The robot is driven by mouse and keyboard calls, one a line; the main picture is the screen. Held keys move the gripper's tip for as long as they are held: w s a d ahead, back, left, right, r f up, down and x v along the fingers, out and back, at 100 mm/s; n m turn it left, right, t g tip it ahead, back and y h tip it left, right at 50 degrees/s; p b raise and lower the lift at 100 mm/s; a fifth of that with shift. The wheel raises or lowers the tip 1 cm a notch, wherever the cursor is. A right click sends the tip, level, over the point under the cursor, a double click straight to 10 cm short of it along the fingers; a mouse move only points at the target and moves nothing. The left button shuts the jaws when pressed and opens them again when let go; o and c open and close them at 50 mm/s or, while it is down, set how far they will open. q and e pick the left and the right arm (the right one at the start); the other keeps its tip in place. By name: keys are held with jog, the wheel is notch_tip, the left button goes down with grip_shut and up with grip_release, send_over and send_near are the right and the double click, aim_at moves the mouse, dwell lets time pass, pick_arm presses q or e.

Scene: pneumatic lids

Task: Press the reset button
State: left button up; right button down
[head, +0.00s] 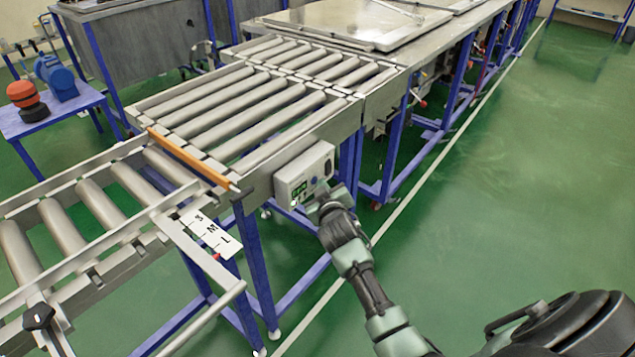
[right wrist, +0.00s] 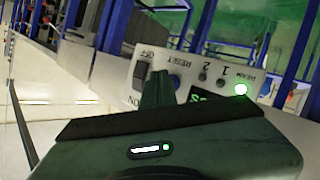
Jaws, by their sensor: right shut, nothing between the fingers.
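The control box (head: 303,172) is a light grey panel fixed to the side of the roller conveyor. My right gripper (head: 318,205) is just in front of its lower edge, shut and empty. In the right wrist view, the panel (right wrist: 190,69) shows at an angle, with a RESET label. A blue button (right wrist: 176,82) sits by that label, partly hidden by my right gripper (right wrist: 158,74). The shut fingertips overlap the panel between the dark ON/OFF switch (right wrist: 140,73) and the blue button. I cannot tell whether they touch it. My left gripper is not in view.
A lamp (right wrist: 240,89) glows green on the panel, near a display (right wrist: 206,98). The roller conveyor (head: 230,110) and its blue legs stand behind and beside the box. Green floor (head: 530,180) at right is clear.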

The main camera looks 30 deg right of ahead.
jog(key=shift+r, duration=0.1)
jog(key=shift+s+d+p, duration=0.3)
jog(key=shift+s+p, duration=0.3)
jog(key=shift+s, duration=0.25)
jog(key=s+p, duration=0.1)
jog(key=s+d, duration=0.1)
jog(key=s, duration=0.1)
jog(key=s+d+p, duration=0.1)
jog(key=shift+s+p, duration=0.35)
dwell(0.5)
